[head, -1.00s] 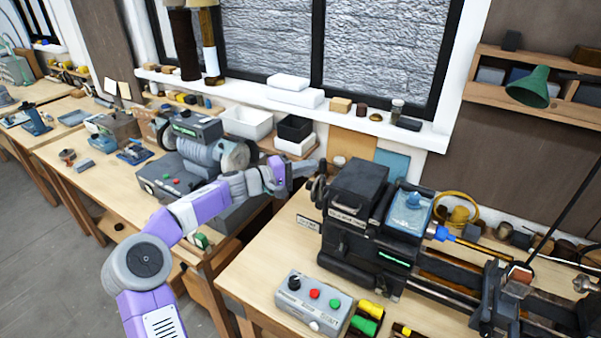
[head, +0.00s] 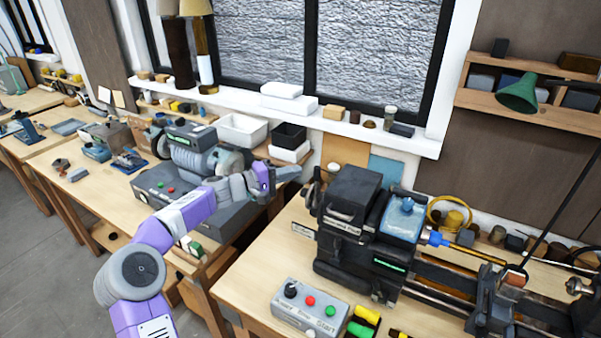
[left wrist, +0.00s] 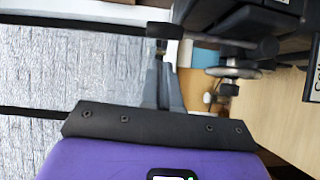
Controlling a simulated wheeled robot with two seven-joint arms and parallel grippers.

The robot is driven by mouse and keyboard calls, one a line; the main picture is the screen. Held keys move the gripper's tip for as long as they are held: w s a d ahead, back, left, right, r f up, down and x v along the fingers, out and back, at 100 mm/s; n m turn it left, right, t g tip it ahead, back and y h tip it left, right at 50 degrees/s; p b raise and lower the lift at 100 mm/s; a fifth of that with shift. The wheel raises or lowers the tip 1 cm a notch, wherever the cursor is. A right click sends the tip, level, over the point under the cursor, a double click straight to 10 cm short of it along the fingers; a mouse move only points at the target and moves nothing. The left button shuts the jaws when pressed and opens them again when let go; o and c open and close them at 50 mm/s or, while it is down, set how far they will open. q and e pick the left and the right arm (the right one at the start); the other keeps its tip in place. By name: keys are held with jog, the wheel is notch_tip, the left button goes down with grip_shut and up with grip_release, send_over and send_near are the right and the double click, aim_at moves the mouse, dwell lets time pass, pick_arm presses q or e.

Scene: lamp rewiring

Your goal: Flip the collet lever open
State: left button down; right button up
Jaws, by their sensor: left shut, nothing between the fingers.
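The small lathe has a dark headstock (head: 346,205) on the right bench. At its left end are dark round parts (head: 313,192). The left wrist view shows a dark bar with a rounded end (left wrist: 232,43), which looks like the collet lever, above a round metal disc (left wrist: 240,72). I cannot tell from its look whether the lever is open or closed. My left gripper (head: 290,173) is shut and empty, left of and apart from the headstock end. Its fingers (left wrist: 164,88) show close together in the left wrist view. My right gripper is out of view.
A control box (head: 310,308) with red and green buttons stands at the front of the lathe bench. White and black bins (head: 290,135) stand behind. A green lamp shade (head: 518,95) hangs at right.

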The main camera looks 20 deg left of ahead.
pick_arm(q)
jog(key=b+v, duration=0.2)
jog(key=v, duration=0.8)
jog(key=shift+a+f, duration=0.2)
jog(key=shift+a, duration=0.15)
